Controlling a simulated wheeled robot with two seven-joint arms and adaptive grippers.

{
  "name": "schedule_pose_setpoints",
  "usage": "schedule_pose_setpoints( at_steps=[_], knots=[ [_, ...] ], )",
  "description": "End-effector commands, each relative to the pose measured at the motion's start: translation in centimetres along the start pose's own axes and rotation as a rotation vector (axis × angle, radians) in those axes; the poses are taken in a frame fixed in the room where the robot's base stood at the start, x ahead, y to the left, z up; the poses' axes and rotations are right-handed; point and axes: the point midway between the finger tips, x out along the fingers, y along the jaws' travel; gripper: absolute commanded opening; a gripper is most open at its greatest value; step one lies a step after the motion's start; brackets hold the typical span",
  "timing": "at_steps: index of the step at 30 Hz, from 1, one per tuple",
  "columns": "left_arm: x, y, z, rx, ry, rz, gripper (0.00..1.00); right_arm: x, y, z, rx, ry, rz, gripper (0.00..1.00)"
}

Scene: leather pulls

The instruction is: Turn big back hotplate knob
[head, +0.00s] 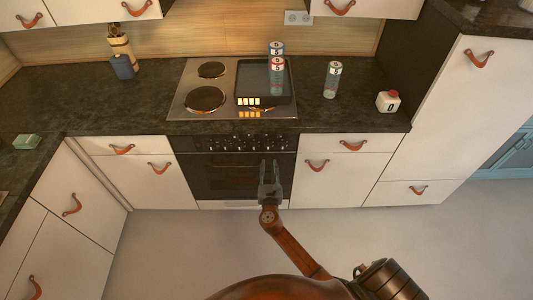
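The stove (176,112) is set in the dark counter, with a row of small dark knobs (238,143) on the oven's front panel. I cannot tell which knob belongs to the big back hotplate. On the left of the cooktop are a smaller back hotplate (211,70) and a larger front one (206,98). My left gripper is out of view.
Two cans (277,64) stand at the dark tray. Another can (332,80) and a white red-topped container (388,101) stand on the counter to the right. A utensil holder (122,66) is at the left. The floor before the oven (180,240) is clear.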

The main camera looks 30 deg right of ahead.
Motion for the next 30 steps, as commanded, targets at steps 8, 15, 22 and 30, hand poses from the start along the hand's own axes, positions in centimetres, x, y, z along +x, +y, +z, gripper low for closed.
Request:
schedule_pose_setpoints(
  at_steps=[8,15,22,30],
  knots=[
    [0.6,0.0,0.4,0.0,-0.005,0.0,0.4,2.9,0.4,1.7,-0.047,-0.044,-0.001,0.27],
    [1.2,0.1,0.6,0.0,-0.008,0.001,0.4,6.5,0.4,1.7,-0.045,-0.041,-0.001,0.27],
    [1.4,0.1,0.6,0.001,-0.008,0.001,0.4,7.9,0.4,1.7,-0.045,-0.039,0.001,0.27],
    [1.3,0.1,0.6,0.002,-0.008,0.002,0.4,7.9,0.4,1.8,-0.044,-0.039,0.0,0.25]
  ],
)
